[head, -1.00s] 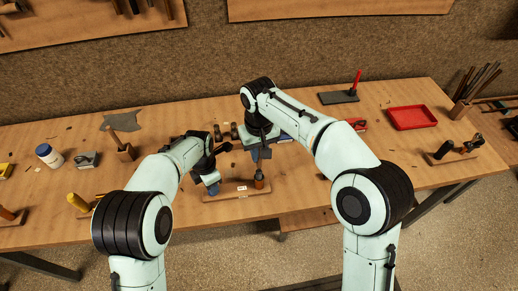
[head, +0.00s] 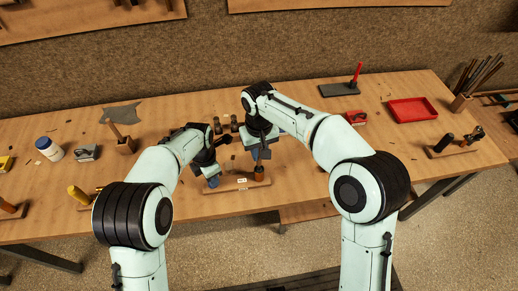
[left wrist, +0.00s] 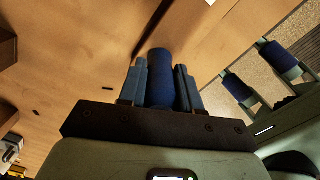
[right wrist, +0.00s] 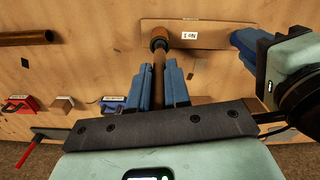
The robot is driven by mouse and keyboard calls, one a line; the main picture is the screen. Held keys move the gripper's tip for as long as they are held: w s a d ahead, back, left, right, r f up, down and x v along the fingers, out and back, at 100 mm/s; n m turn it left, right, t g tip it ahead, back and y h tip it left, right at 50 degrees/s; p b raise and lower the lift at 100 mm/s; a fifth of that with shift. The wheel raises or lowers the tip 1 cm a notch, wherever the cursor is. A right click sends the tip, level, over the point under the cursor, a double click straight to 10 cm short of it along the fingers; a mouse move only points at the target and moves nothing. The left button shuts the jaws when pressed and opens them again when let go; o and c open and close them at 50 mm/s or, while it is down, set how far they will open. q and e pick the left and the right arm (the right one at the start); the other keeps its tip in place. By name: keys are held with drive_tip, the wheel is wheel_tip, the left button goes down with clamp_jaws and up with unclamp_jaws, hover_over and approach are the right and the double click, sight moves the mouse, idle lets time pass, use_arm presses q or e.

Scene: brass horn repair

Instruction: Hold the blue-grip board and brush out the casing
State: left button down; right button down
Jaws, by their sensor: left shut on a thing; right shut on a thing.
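The wooden board (head: 228,187) with a white label lies near the table's front edge. My left gripper (head: 212,181) is shut on its blue grip (left wrist: 160,78) at the board's left end. The short copper-brown casing (head: 259,173) stands at the board's right end; the right wrist view also shows it (right wrist: 159,37). My right gripper (head: 262,153) is shut on a thin brown brush rod (right wrist: 158,75) just above the casing. The rod lines up with the casing and reaches its mouth. The brush head is hidden, and I cannot tell how deep it is.
Behind my grippers stand small dark cylinders (head: 234,124). A red tray (head: 412,109), a dark pad (head: 339,89) with a red-handled tool, and a wooden stand with dark pieces (head: 455,148) are to the right. A white jar (head: 48,148) is at left.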

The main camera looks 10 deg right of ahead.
drive_tip(key=shift+r, duration=0.1)
idle(0.4)
drive_tip(key=shift+r, duration=2.4)
drive_tip(key=shift+f, duration=0.2)
drive_tip(key=shift+f, duration=2.3)
drive_tip(key=shift+r, duration=0.1)
drive_tip(key=shift+r, duration=2.4)
drive_tip(key=shift+f, duration=0.2)
